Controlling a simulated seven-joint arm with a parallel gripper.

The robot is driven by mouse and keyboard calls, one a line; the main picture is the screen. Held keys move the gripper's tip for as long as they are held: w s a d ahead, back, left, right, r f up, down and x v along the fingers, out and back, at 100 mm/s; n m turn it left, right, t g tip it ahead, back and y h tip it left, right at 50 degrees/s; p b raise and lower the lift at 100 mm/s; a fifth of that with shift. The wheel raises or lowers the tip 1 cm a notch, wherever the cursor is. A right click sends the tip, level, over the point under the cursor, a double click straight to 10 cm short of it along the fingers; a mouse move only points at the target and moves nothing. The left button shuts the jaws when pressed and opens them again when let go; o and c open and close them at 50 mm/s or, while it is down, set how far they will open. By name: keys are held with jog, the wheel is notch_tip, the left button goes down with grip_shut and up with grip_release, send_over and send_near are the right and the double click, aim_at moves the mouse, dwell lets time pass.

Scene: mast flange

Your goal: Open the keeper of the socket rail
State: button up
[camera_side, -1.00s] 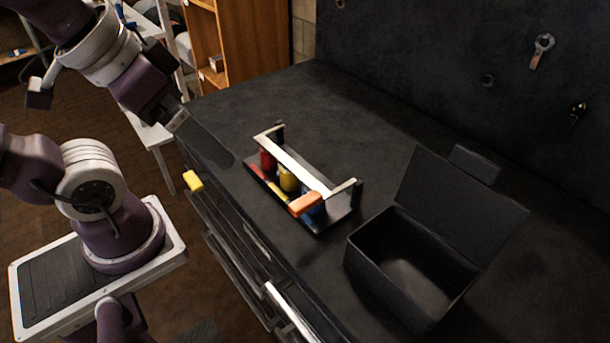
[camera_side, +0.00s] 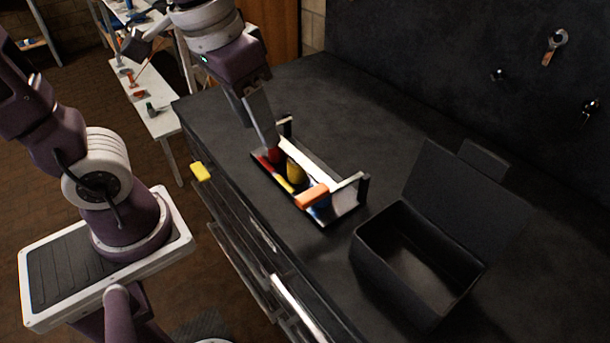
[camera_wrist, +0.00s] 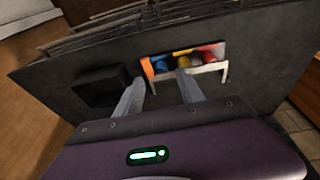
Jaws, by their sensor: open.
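The socket rail (camera_side: 335,214) is a dark tray on the bench, with red, yellow and blue sockets standing in it. Its keeper (camera_side: 307,161) is a pale bar lying along the rail over the sockets, with an orange tab (camera_side: 311,196) at the near end. In the wrist view the keeper (camera_wrist: 208,69) and the orange tab (camera_wrist: 147,69) also show.
An open black box (camera_side: 412,262) with its lid raised stands right of the rail. A yellow handle (camera_side: 201,172) sits at the bench's front edge. Wrenches (camera_side: 554,46) hang on the dark back panel. The bench behind the rail is clear.

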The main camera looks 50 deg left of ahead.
aim_at(309, 195)
jog(key=w+d+f+g, duration=0.1)
jog(key=w+f, duration=0.1)
jog(key=w+d+f+g, duration=0.1)
jog(key=f, duration=0.1)
jog(key=w+d+f, duration=0.2)
jog(key=shift+w+d+f+g, duration=0.1)
jog(key=shift+w+g, duration=0.2)
jog(key=shift+g, duration=0.1)
notch_tip(309, 195, down, 8)
jog(key=shift+w+d+r, duration=0.15)
grip_shut()
dwell(0.7)
